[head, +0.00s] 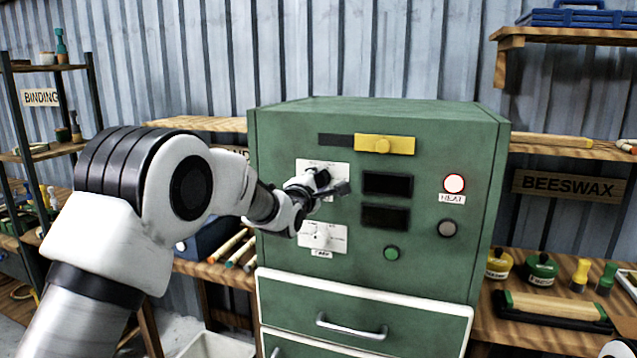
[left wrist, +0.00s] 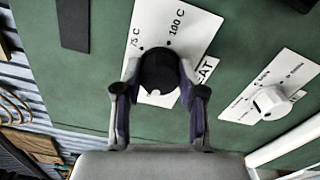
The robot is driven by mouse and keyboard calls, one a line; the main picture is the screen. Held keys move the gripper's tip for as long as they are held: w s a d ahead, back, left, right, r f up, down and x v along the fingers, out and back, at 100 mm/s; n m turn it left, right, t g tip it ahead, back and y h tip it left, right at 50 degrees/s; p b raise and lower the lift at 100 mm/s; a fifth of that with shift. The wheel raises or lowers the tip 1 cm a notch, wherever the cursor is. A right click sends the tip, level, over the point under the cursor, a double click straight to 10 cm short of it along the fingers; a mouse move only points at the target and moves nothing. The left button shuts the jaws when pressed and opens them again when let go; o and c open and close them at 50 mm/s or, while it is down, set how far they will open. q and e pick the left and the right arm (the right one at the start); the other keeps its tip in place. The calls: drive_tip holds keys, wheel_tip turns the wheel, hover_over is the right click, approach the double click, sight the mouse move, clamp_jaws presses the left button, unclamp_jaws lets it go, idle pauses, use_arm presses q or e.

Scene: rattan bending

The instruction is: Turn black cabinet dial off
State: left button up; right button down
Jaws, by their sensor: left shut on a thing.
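The green cabinet (head: 420,265) stands in the middle of the head view. Its black dial (left wrist: 158,70) sits on a white plate marked 75 C, 100 C and partly HEAT. A small pale mark shows on the dial's near edge; the rest of the plate's marks are partly hidden. My left gripper (left wrist: 158,84) is shut on the black dial, one finger on each side. In the head view my left gripper (head: 328,188) reaches the cabinet's upper plate and partly covers the dial.
A white dial (left wrist: 270,101) sits on a second plate beside the held dial, below it in the head view. A drawer (head: 350,310) is below.

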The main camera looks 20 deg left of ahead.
use_arm(q)
drive_tip(key=o, duration=1.1)
drive_tip(key=shift+a, duration=0.1)
drive_tip(key=shift+o, duration=0.2)
drive_tip(key=shift+s, duration=0.1)
drive_tip(key=s, duration=1.1)
drive_tip(key=shift+s+a, duration=0.2)
drive_tip(key=shift+s, duration=0.15)
drive_tip(key=shift+f, duration=0.15)
